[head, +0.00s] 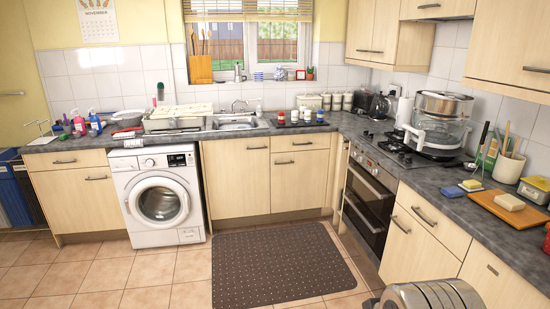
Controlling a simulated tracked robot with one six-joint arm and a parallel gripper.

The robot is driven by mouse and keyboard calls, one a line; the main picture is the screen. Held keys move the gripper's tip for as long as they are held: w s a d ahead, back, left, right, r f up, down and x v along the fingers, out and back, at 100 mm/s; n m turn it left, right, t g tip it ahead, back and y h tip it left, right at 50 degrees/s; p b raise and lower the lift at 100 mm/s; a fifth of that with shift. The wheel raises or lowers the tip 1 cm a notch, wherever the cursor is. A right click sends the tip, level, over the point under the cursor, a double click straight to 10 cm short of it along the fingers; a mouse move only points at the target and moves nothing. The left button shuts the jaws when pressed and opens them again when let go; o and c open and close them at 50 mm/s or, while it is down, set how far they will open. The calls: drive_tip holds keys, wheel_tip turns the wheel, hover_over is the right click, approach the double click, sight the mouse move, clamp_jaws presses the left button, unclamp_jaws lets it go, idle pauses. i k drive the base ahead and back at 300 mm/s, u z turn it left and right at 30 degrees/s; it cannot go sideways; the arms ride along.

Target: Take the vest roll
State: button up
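I cannot make out anything that is clearly a vest roll. A white, upright, roll-like shape (403,112) stands on the right-hand counter, behind the clear glass cooker; it looks like kitchen paper, and its lower part is partly hidden. My gripper does not show in the head view, so its position and whether it holds anything cannot be seen.
A dark worktop (360,133) runs along the back and right walls. The sink (237,123) lies under the window, with a washing machine (161,197) below left. A brown board (490,202) lies on the right counter. A dark mat (283,265) covers open floor.

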sight(308, 115)
drive_tip(key=z, duration=0.15)
drive_tip(key=i, duration=2.8)
drive_tip(key=z, duration=0.05)
